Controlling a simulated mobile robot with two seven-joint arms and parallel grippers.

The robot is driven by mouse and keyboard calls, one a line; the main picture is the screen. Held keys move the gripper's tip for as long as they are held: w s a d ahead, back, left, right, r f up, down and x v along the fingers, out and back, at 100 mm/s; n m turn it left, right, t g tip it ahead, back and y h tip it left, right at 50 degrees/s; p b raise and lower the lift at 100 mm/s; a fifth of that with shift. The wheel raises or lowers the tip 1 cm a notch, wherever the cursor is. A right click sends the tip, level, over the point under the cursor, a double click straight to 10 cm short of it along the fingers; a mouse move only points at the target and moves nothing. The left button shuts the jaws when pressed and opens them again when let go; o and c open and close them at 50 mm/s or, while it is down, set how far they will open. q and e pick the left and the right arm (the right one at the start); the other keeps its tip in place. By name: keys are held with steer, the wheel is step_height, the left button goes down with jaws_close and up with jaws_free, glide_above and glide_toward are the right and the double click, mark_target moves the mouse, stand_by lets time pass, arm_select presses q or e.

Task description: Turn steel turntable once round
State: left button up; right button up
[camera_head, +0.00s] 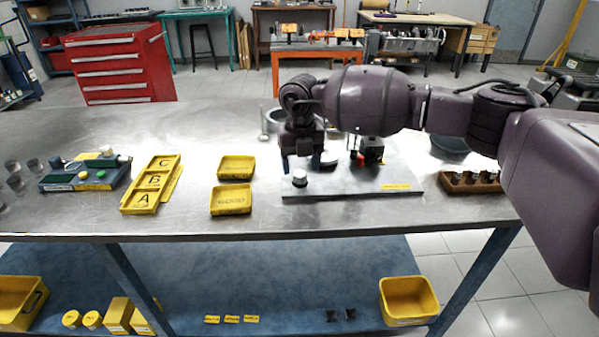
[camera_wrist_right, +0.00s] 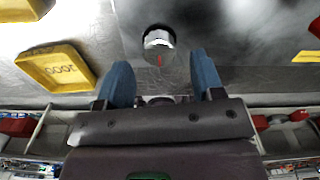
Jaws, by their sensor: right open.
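A small round steel piece (camera_head: 299,178), which looks like the turntable, stands at the front left of a grey base plate (camera_head: 350,187) on the bench. In the right wrist view the round piece (camera_wrist_right: 159,42) has a pale top edge and a red mark on its side. My right gripper (camera_head: 301,163) is above and just behind it in the head view. In the wrist view its two blue fingers (camera_wrist_right: 164,78) are apart, with nothing between them. The round piece lies beyond the fingertips, roughly centred, and appears untouched. My left gripper is out of view.
Two yellow trays (camera_head: 236,167) (camera_head: 231,200) lie left of the plate. Further left are a yellow lettered rack (camera_head: 152,186) and a control box (camera_head: 85,172). A red and black part (camera_head: 371,152) stands behind on the plate. A brown holder (camera_head: 470,182) sits at right.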

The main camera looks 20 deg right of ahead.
steer(key=shift+f, duration=1.25)
steer(key=c, duration=0.9)
